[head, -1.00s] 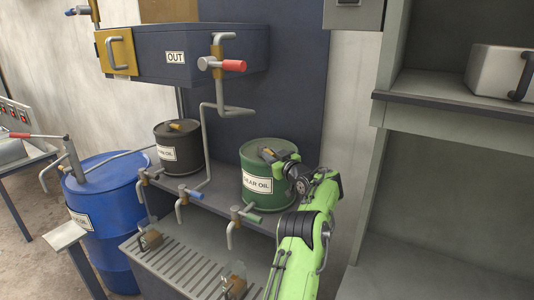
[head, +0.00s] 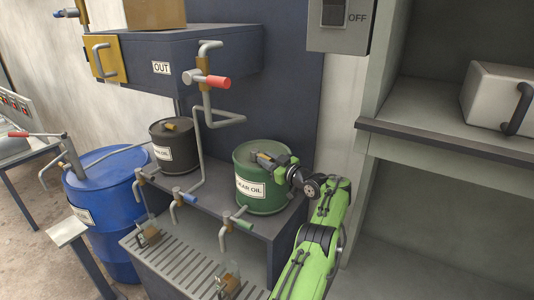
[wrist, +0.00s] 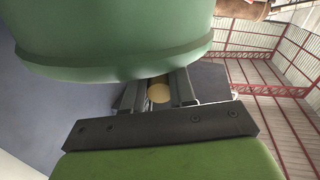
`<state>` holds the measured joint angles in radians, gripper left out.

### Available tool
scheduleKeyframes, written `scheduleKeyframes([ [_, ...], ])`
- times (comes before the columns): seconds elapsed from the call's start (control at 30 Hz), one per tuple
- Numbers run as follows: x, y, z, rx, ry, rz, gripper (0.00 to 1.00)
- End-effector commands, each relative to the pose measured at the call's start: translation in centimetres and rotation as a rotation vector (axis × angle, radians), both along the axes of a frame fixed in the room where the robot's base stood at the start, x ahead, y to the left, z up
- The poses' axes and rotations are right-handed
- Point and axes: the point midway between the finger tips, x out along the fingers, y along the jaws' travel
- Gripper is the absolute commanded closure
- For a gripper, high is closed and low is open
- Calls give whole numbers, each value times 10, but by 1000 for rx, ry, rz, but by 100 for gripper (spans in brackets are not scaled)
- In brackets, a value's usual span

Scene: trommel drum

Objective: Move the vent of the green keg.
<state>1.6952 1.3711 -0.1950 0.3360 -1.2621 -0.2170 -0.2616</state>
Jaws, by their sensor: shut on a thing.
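The green keg (head: 277,192) stands on the dark shelf, with a label partly reading "EAR OIL" on its front. Its brass-coloured vent (head: 262,156) is on the lid, partly hidden by my gripper (head: 271,160). My gripper reaches in from the right, low over the lid, and is shut on the vent. In the wrist view the keg (wrist: 115,35) fills the top, and the round pale end of the vent (wrist: 159,93) shows between the two fingers (wrist: 158,96). Whether the vent has turned cannot be told.
A black keg (head: 176,152) stands to the left on the shelf, and a blue drum (head: 105,205) stands further left. A pipe with a red-handled valve (head: 213,82) hangs above the shelf. Taps (head: 235,222) stick out in front, over a slotted drip tray (head: 170,262). A grey cabinet (head: 430,140) is at the right.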

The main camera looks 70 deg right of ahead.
Motion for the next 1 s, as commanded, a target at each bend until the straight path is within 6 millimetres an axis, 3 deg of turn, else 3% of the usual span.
scheduleKeyframes([
  [0.47, -1, 0, 2, -7, -8, 3, 100],
  [0.5, -1, 1, 2, -7, -8, 3, 70],
  [0.63, -1, 1, 2, -5, -7, 3, 50],
  [1.0, -5, 2, -1, -4, -4, 3, 49],
])
